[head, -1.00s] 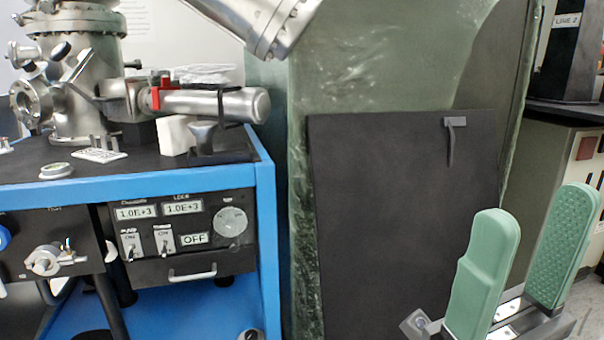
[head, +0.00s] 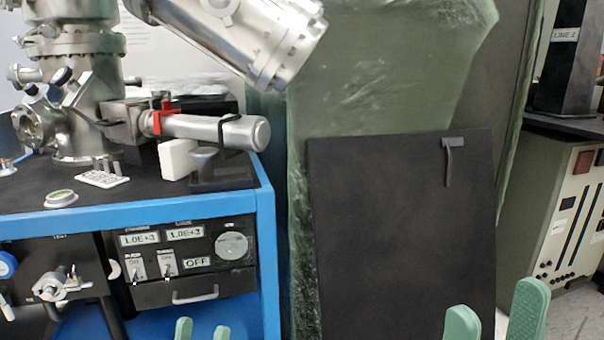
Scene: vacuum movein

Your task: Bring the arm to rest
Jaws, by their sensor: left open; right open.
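My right gripper (head: 494,325) shows at the bottom right of the head view as two green padded fingers. They stand apart with nothing between them, in front of and below the right edge of a black panel. My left gripper (head: 202,331) shows at the bottom edge, left of centre, as two small green fingertips with a gap between them. It is in front of the lower part of the blue-framed bench. Both grippers are open and look empty. The rest of both arms is out of view.
A blue bench (head: 140,215) on the left carries steel vacuum parts (head: 215,130) and a control box (head: 190,252). A black panel (head: 390,240) with a grey handle (head: 449,160) leans at centre right. A beige cabinet (head: 560,215) stands at far right.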

